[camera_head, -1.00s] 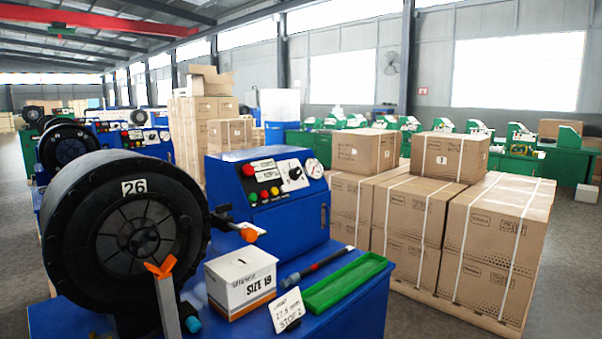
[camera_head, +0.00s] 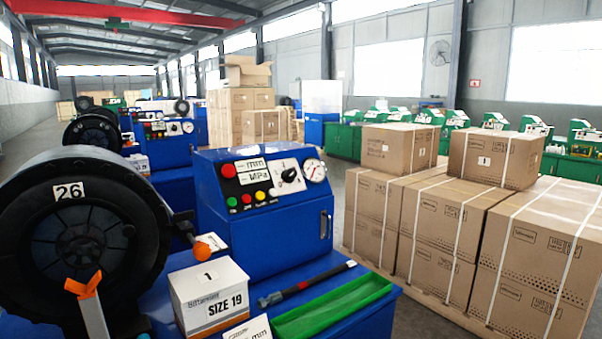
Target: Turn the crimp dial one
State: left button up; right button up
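The crimp dial (camera_head: 290,175) is a black knob on a white plate on the sloped front of the blue control box (camera_head: 268,228). The black round crimper head (camera_head: 84,235) marked 26 stands at the left. Neither of my grippers shows in the view, and nothing covers the dial.
A white SIZE 19 box (camera_head: 210,298), a hose with a metal end (camera_head: 308,285), a green tray (camera_head: 334,309) and a partly cut-off sign (camera_head: 249,329) lie on the blue bench. Strapped cartons (camera_head: 440,232) stand at the right. More crimpers stand behind.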

aim_at(288, 176)
jog(key=i+l+u, duration=0.1)
jog(key=l, duration=0.3)
jog(key=i+l+u, duration=0.1)
jog(key=i+l, duration=0.15)
jog(key=l, duration=0.2)
jog(key=i+l+u, duration=0.1)
jog(key=l, duration=0.35)
jog(key=i+l, duration=0.15)
jog(key=l, duration=0.3)
jog(key=i+l+u, duration=0.15)
jog(key=l, duration=0.3)
jog(key=i+l+u, duration=0.1)
jog(key=l, duration=0.4)
jog(key=i+l+u, duration=0.1)
jog(key=l, duration=0.35)
